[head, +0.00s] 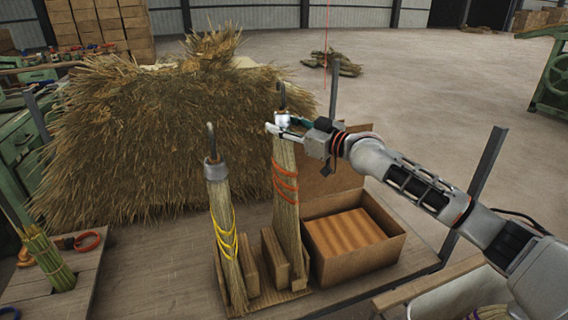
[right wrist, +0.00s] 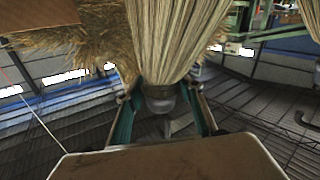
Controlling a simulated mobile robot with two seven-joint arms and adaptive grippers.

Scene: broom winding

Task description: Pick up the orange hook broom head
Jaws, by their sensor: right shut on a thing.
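The orange hook broom head (head: 286,190) stands upright, straw down, in a wooden slot holder, with orange bands around its straw and a dark hook at its top. My right gripper (head: 278,123) reaches in from the right and is shut on its collar just below the hook. In the right wrist view the collar (right wrist: 160,98) sits between the two fingers, with the straw spreading away above it. The straw's lower end still stands between the wooden blocks. My left gripper is not in view.
A yellow-banded broom head (head: 222,220) leans close on the left in its holder (head: 255,295). An open cardboard box (head: 385,270) stands just right. A big straw pile (head: 150,140) rises behind.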

